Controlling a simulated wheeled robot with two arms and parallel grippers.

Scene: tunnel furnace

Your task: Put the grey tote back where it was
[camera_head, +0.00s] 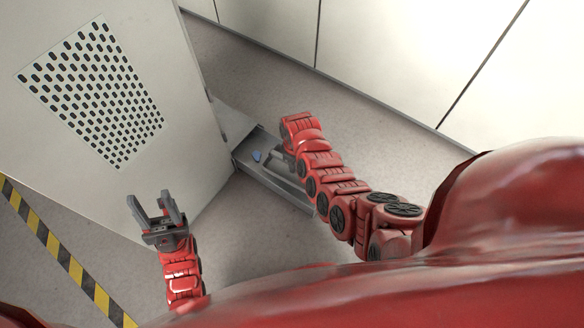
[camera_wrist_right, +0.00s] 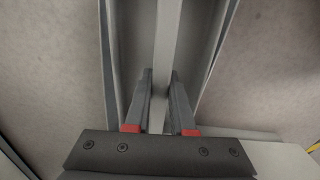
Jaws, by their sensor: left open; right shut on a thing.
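In the right wrist view my right gripper (camera_wrist_right: 163,78) is shut on a pale grey bar (camera_wrist_right: 166,35) that looks like part of the tote, with a dark-edged wall on each side. My left gripper (camera_head: 153,202) is open and empty, in front of the cabinet and apart from the tote.
The white cabinet (camera_head: 185,130) with a perforated panel (camera_head: 95,90) stands at the left, close to the tote. A pale ledge (camera_head: 232,120) juts from its side. White wall panels (camera_head: 400,50) run along the back. A yellow and black stripe (camera_head: 60,250) marks the floor.

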